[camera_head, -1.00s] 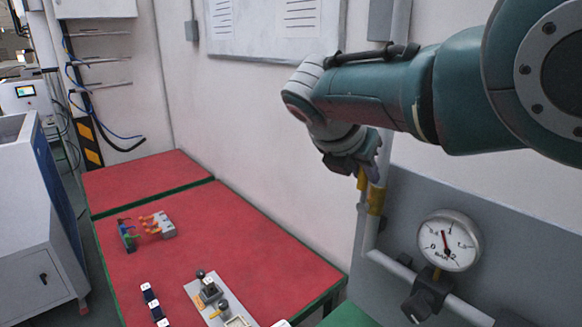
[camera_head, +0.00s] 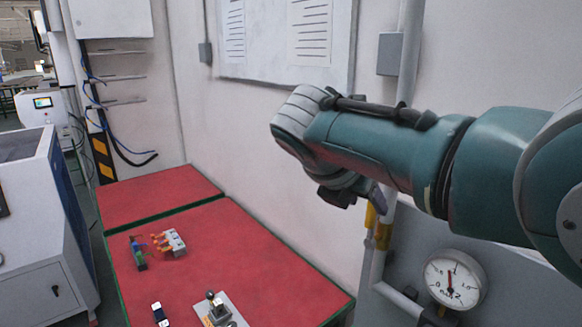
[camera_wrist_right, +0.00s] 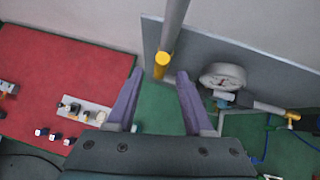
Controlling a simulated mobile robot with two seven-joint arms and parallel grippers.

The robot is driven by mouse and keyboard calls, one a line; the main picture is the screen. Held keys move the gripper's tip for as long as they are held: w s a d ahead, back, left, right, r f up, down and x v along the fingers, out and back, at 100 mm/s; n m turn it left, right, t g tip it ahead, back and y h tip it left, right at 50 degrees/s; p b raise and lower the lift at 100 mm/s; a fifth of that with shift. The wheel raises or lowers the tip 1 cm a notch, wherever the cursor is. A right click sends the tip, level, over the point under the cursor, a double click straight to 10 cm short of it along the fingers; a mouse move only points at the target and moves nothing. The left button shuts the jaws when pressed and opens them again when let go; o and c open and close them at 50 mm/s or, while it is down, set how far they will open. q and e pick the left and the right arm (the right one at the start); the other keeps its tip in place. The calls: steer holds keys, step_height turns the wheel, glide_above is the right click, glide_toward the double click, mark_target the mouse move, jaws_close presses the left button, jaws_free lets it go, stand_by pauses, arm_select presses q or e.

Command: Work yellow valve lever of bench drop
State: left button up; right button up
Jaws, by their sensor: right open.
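The yellow valve lever (camera_head: 370,216) is small and partly hidden beside the vertical grey pipe (camera_head: 378,268), under my right gripper. My right gripper (camera_head: 377,197) is close to the yellow parts in the head view. In the wrist view its two purple fingers (camera_wrist_right: 159,78) are apart, with nothing held between them; contact cannot be told. My left gripper is not in view.
A round pressure gauge (camera_head: 454,279) stands on the pipework right of the vertical pipe, before a grey panel (camera_wrist_right: 205,48). A red-topped bench (camera_head: 240,255) with small fittings lies left. A wall box (camera_head: 392,54) sits above my arm.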

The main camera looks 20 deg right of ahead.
steer(key=shift+v, duration=2.3)
